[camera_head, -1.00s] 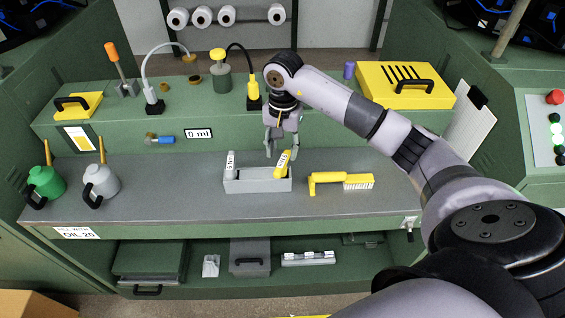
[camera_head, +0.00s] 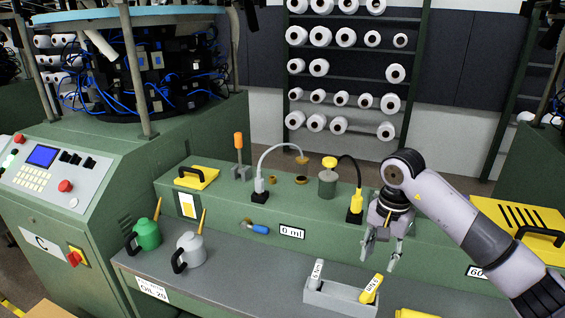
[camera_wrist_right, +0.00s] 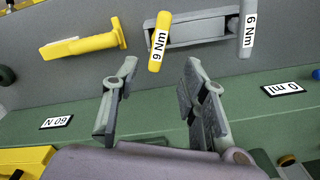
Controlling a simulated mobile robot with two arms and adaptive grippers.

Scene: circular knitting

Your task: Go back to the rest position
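My right gripper (camera_head: 380,262) hangs over the back of the workbench, fingers down, above the grey tool holder (camera_head: 338,302). In the right wrist view the gripper (camera_wrist_right: 160,68) is open, with nothing between its two fingers. The holder carries a grey-handled tool (camera_head: 314,275) and a yellow-handled tool (camera_head: 371,289). The fingers appear apart from both. My left gripper is not in view.
A green can (camera_head: 147,235) and a grey can (camera_head: 193,250) stand at the left of the bench. A yellow brush-like tool (camera_wrist_right: 90,44) lies beside the holder. Spool racks stand behind.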

